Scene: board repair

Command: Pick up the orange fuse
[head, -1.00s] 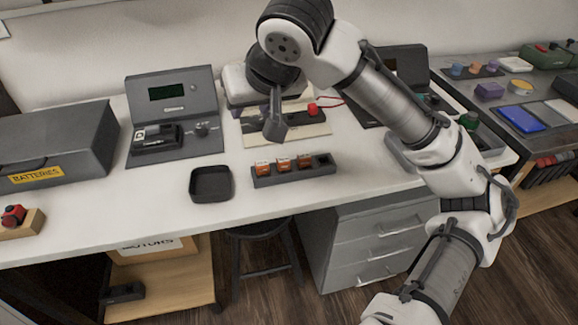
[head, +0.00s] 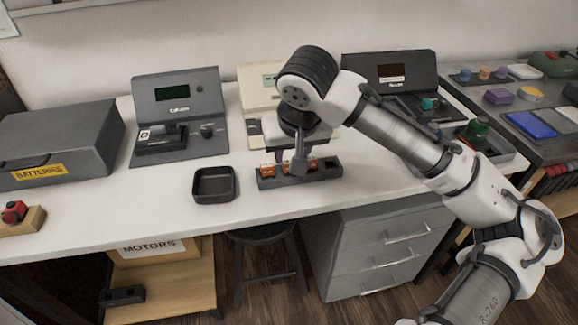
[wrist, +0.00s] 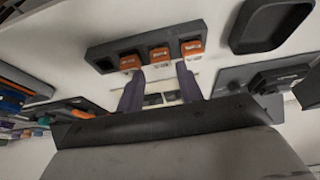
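Three orange fuses sit in a dark grey fuse holder (head: 330,173) on the white bench; the slot at its right end is empty. In the wrist view the fuses show in a row: left (wrist: 130,62), middle (wrist: 158,53) and right (wrist: 191,46), with the empty slot at the holder's left end (wrist: 103,65). My gripper (wrist: 160,68) is open, its two dark fingers apart with the middle fuse in line with the gap. I cannot tell whether the fingertips reach beside it. In the head view my gripper (head: 296,160) is over the holder and partly hides the fuses.
An empty black tray (head: 214,198) stands left of the holder and also shows in the wrist view (wrist: 250,45). Behind are a grey device with a screen (head: 200,90) and a cream device (head: 252,80). A batteries box (head: 80,125) is at the left. The bench front is clear.

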